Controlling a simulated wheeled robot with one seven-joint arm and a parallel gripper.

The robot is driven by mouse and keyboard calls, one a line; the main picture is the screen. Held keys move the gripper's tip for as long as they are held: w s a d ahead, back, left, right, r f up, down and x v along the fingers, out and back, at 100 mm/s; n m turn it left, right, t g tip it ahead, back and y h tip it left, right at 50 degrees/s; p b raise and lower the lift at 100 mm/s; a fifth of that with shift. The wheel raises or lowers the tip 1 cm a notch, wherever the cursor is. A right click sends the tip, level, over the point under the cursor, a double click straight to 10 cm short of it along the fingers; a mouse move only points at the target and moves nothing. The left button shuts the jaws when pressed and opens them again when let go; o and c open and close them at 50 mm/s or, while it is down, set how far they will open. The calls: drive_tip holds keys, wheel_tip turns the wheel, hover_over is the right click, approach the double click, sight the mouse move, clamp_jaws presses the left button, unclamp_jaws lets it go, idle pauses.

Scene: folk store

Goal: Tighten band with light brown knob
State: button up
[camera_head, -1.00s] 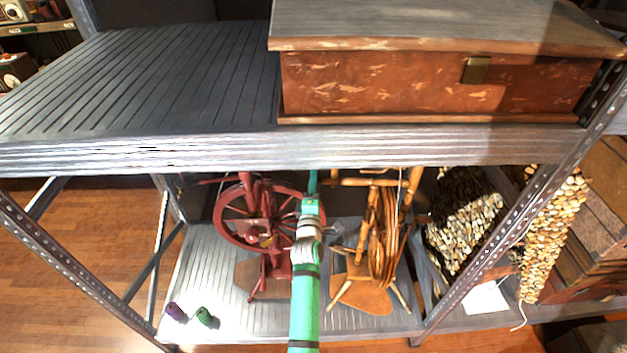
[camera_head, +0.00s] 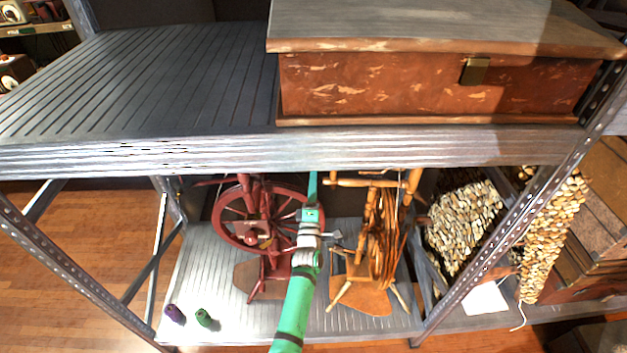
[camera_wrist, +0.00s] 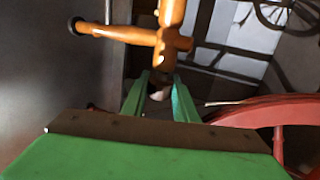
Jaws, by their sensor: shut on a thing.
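A light brown spinning wheel (camera_head: 381,245) stands on the lower shelf, right of my arm. Its turned wooden parts (camera_wrist: 168,38) show at the top of the wrist view. My gripper (camera_wrist: 160,78) has its green fingers close around a small pale knob (camera_wrist: 157,94), which is mostly hidden between them. In the head view my green arm reaches up between the two spinning wheels, and the fingertips are hidden under the upper shelf's edge. The drive band cannot be made out clearly.
A red spinning wheel (camera_head: 254,226) stands close left of my arm; its rim (camera_wrist: 275,112) crosses the wrist view's lower right. The upper shelf edge (camera_head: 200,152) overhangs. Purple (camera_head: 175,314) and green (camera_head: 207,319) spools lie front left. A brown chest (camera_head: 430,88) sits above.

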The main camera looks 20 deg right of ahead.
drive_tip(key=shift+a, duration=0.3)
drive_tip(key=o, duration=1.1)
drive_tip(key=shift+c, duration=0.2)
drive_tip(key=shift+d, duration=0.1)
drive_tip(key=shift+s, duration=0.15)
drive_tip(key=v, duration=1)
drive_tip(key=shift+s+f, duration=0.15)
drive_tip(key=shift+s, duration=0.2)
